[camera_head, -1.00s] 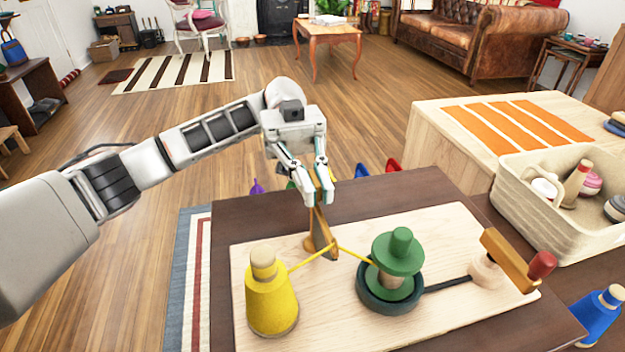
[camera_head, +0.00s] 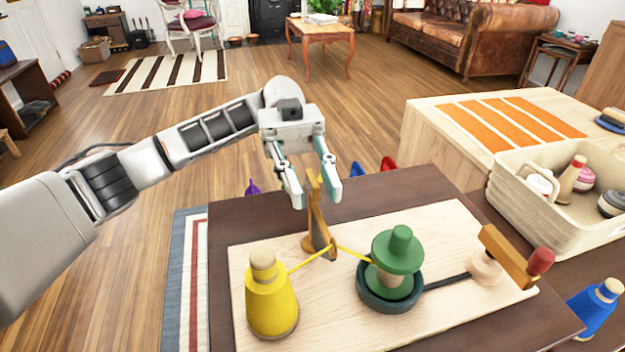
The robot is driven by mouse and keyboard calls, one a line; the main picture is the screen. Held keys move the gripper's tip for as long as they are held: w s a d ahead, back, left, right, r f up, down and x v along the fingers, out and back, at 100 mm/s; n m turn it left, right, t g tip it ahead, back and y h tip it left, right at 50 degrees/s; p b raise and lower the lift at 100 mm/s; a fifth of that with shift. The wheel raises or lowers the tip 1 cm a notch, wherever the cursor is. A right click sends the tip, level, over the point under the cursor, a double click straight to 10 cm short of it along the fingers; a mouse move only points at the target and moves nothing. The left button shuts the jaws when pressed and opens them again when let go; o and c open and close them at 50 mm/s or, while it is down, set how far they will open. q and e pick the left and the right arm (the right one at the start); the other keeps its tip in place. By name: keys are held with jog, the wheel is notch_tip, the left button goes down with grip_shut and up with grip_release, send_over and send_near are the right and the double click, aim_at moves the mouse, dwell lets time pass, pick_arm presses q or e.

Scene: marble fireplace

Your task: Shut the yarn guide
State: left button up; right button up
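The yarn guide (camera_head: 317,226) is an upright wooden post with a yellowish upper part. It stands on a pale wooden board (camera_head: 440,232) near the board's far left edge. Yellow yarn runs from a yellow cone (camera_head: 271,299) on the left, past the guide's foot, to a green spool (camera_head: 398,251) in a dark round cup. My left gripper (camera_head: 314,203) is at the guide's top, its fingers spread apart on either side of it. Whether a finger touches the guide I cannot tell. My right gripper is not in view.
A crank with a red knob (camera_head: 541,261) stands at the board's right end. A beige bin (camera_head: 511,205) with cones and yarn sits at the right. The dark table's (camera_head: 231,218) far left corner is bare.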

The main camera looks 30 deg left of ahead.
pick_arm(q)
jog(key=v, duration=0.7)
jog(key=shift+w, duration=0.25)
dwell(0.4)
jog(key=shift+a, duration=0.2)
jog(key=shift+r, duration=0.1)
